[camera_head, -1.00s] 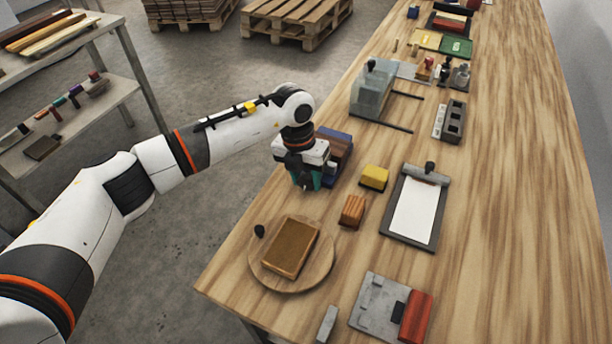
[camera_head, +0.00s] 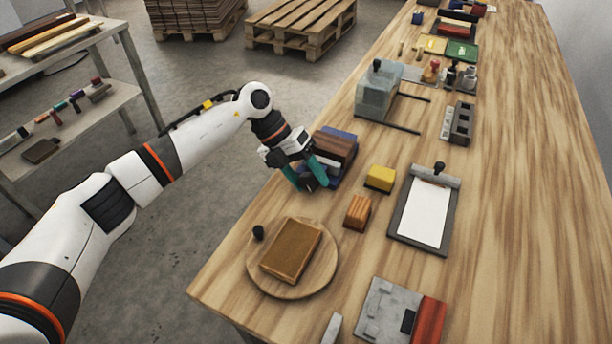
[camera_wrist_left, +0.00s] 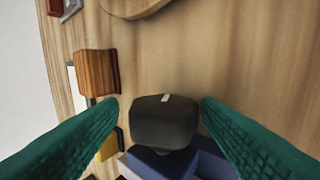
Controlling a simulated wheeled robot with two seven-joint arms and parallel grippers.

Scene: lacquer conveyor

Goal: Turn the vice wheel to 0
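The vice (camera_head: 343,134) is blue with a dark brown block on it, at the table's left edge in the head view. Its wheel looks like the black knob (camera_wrist_left: 163,122) with a short white mark at its top edge in the left wrist view. In the head view the wheel (camera_head: 309,183) is a small dark shape, mostly hidden by my gripper. My left gripper (camera_head: 311,187) has its teal fingers spread on either side of the knob. In the left wrist view the fingertips (camera_wrist_left: 158,102) flank it, with a gap at the left and little or none at the right. My right gripper is not in view.
A round wooden turntable (camera_head: 328,277) with a brown block lies in front of the vice. A yellow block (camera_head: 380,178), an orange-brown wooden block (camera_head: 357,212) and a clipboard (camera_head: 425,212) are to the right. The table's right side is clear.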

